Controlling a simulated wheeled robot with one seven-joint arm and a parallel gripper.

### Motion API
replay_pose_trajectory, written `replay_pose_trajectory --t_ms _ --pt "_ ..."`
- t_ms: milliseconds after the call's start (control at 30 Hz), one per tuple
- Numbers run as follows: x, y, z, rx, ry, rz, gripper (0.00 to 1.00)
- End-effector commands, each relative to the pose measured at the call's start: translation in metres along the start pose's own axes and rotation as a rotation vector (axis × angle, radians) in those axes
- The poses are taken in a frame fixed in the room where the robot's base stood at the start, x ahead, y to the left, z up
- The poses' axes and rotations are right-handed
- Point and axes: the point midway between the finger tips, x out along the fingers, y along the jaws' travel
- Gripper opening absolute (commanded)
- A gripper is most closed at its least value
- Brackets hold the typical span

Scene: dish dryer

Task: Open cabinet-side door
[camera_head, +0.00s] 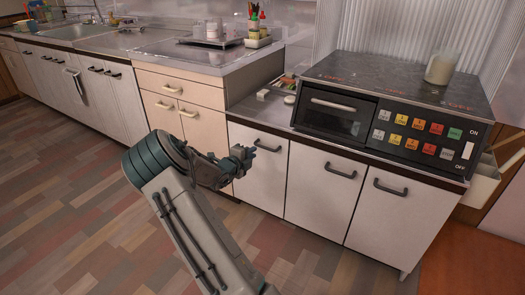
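A lower cabinet under the worktop has three white doors side by side: the left door (262,185), the middle door (318,195) and the right door (385,220). Each has a dark bar handle near its top, and all three look closed. My gripper (245,157) is in front of the left door, just left of and slightly below its handle (267,146). I cannot tell whether it touches the door or handle. Its fingers are small and seen from behind, so their opening is unclear. Nothing is visibly held.
A black dish dryer (410,95) with a closed front door (332,116) and coloured buttons stands on the worktop. A jar (441,67) sits on top. Beige drawers (180,85) and more white cabinets (120,100) run left. The wood floor (70,190) is clear.

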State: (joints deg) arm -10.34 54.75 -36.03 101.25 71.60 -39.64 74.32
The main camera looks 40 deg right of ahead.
Motion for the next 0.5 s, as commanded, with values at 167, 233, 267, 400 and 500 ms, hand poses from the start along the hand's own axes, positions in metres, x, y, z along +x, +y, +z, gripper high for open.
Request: replay_pose_trajectory --t_ms 167,233,267,400,500 --pt "0.041 0.003 -0.001 -0.001 0.002 -0.001 0.16" --pt "0.054 0.003 0.000 -0.001 0.000 -0.001 0.16" --pt "0.059 0.003 0.000 -0.001 0.000 -0.001 0.16" --pt "0.075 0.002 0.000 -0.002 -0.001 0.000 0.16" --pt "0.082 0.001 0.000 -0.002 -0.001 0.001 0.16"
